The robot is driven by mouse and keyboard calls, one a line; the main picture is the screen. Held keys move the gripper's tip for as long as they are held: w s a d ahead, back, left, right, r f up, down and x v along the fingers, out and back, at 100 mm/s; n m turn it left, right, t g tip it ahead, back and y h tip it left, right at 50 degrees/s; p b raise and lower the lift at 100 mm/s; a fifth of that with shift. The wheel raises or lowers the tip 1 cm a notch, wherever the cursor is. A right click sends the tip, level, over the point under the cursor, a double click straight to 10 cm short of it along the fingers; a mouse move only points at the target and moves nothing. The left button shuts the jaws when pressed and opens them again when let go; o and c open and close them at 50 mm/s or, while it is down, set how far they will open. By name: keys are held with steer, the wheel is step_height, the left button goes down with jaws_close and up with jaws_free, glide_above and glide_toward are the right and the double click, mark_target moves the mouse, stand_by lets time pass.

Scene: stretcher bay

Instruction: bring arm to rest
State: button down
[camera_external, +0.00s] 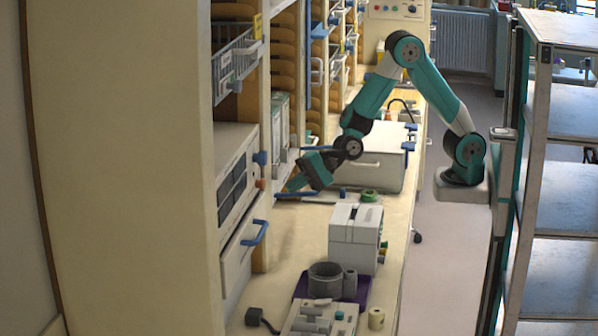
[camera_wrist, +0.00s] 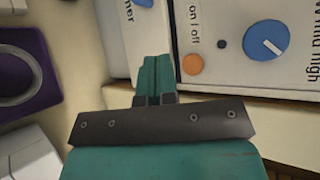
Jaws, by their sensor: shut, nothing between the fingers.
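My teal and grey arm (camera_external: 375,95) rises from its base at the right, bends at a high elbow and reaches down to the left over the counter. My gripper (camera_external: 290,184) points down and left, close to the cabinet front. In the wrist view my gripper (camera_wrist: 154,62) shows its teal fingers together with nothing between them. Its fingertips lie in front of a white panel (camera_wrist: 240,50) with a blue knob and an orange button. I cannot tell whether they touch it.
The counter (camera_external: 295,230) bears a white box (camera_external: 375,165), a grey-white device (camera_external: 355,232) and a purple mat (camera_external: 302,287). A cabinet with a blue-handled drawer (camera_external: 243,250) stands left. A metal shelf rack (camera_external: 565,190) stands right. The aisle floor (camera_external: 445,270) looks clear.

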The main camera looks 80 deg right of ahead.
steer(key=s+d+n+g+h+b, duration=0.2)
steer(key=s+d+n+g, duration=0.2)
steer(key=s+n, duration=0.6)
steer(key=s+d+n+g+h+b, duration=0.1)
steer(key=s+d+n+g+b, duration=0.2)
steer(key=s, duration=1.3)
steer(key=d+n+g, duration=0.2)
steer(key=d+n, duration=0.2)
steer(key=n, duration=0.2)
steer(key=shift+d+r+n+g+h+b, duration=0.25)
steer(key=shift+r+n+g+h+b, duration=0.05)
steer(key=shift+n+h+b, duration=0.1)
steer(key=shift+s, duration=0.1)
